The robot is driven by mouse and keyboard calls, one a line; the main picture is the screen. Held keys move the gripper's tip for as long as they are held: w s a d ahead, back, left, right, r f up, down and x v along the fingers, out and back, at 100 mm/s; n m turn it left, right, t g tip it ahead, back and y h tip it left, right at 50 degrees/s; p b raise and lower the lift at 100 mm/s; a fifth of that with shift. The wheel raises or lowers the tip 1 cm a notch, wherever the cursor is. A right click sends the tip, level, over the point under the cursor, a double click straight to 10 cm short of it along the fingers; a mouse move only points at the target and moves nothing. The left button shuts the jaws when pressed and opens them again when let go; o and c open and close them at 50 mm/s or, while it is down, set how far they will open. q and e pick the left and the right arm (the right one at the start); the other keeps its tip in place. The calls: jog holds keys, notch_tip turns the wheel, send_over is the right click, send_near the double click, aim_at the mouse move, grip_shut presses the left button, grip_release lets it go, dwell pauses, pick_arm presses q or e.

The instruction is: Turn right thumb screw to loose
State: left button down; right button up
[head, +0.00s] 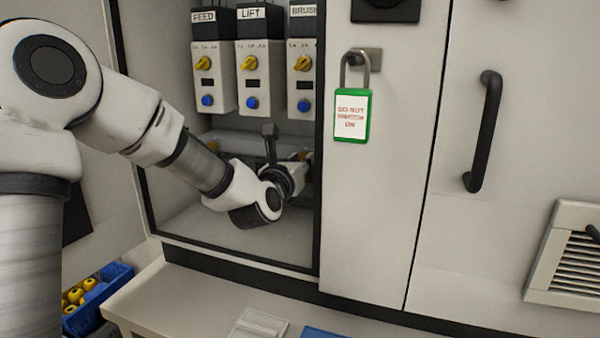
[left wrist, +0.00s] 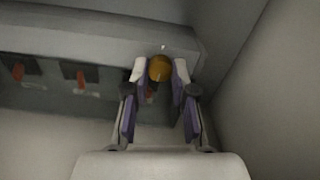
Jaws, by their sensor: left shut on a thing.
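The right thumb screw (left wrist: 159,68) is an orange-yellow knob at the right end of a grey housing in the left wrist view. The fingertips of my left gripper (left wrist: 160,76) are on both sides of it, shut on it. In the head view my left gripper (head: 292,178) reaches into the open cabinet, to the lower right. A bit of yellow from the right thumb screw (head: 303,154) shows just above the fingers; the rest is hidden. Another yellow knob (head: 212,145) shows farther left on the same grey housing (head: 240,147). My right gripper is not in view.
Drive units labelled FEED (head: 212,75), LIFT (head: 258,75) and BRUSH (head: 303,80) hang above the housing. A green padlock (head: 365,116) hangs on the cabinet front at right. The cabinet's right wall (left wrist: 270,100) is close beside my left gripper. A blue bin (head: 100,300) stands lower left.

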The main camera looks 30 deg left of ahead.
pick_arm(q)
jog(key=shift+f+n+b, duration=0.1)
jog(key=shift+n+b, duration=0.25)
jog(key=shift+n, duration=0.15)
jog(key=c, duration=1)
grip_release()
jog(key=shift+o, duration=0.2)
